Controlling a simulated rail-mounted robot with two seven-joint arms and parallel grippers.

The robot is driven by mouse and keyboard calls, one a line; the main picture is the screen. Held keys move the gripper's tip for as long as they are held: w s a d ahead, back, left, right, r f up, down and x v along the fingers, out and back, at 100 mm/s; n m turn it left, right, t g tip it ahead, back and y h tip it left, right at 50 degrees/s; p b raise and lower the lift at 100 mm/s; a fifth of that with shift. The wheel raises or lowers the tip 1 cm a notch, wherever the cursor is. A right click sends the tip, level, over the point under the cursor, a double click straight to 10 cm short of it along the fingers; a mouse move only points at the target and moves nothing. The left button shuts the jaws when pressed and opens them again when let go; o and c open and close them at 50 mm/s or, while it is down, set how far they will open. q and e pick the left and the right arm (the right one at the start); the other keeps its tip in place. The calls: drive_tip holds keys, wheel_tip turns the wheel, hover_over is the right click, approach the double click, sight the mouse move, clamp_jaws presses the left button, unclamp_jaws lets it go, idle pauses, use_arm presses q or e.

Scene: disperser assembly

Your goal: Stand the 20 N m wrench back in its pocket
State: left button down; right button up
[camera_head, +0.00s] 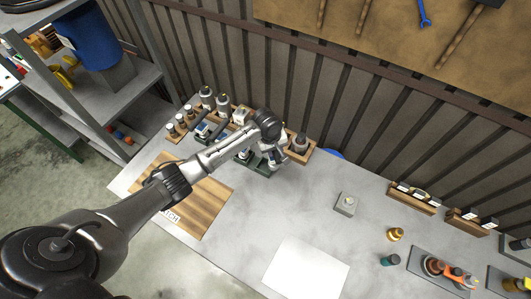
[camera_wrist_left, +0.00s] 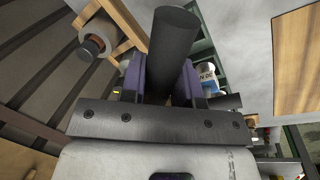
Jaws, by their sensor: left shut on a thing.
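My left gripper (camera_head: 272,158) is over the back of the bench, among the holders along the wall. In the left wrist view its purple-padded fingers (camera_wrist_left: 165,82) are shut on a thick black cylindrical handle (camera_wrist_left: 176,38), which I take to be the wrench's. The wrench's head and its size marking are hidden. A dark green holder (camera_head: 259,168) lies just below the gripper in the head view, and green edges show behind the handle in the wrist view. I cannot tell whether the wrench is in a pocket. My right gripper is not in view.
A wooden box (camera_head: 301,157) with a grey-capped item stands close right of the gripper. Bottles (camera_head: 207,97) in wooden racks stand to its left. A striped wooden board (camera_head: 205,205), white sheet (camera_head: 306,270) and grey block (camera_head: 345,204) lie forward. The middle bench is mostly clear.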

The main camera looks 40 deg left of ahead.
use_arm(q)
drive_tip(key=a+f, duration=0.4)
drive_tip(key=f, duration=0.2)
drive_tip(key=shift+f, duration=0.15)
drive_tip(key=shift+s+f, duration=0.15)
drive_tip(key=shift+f, duration=0.05)
idle(0.4)
drive_tip(key=c, duration=0.8)
unclamp_jaws()
drive_tip(key=shift+c, duration=0.2)
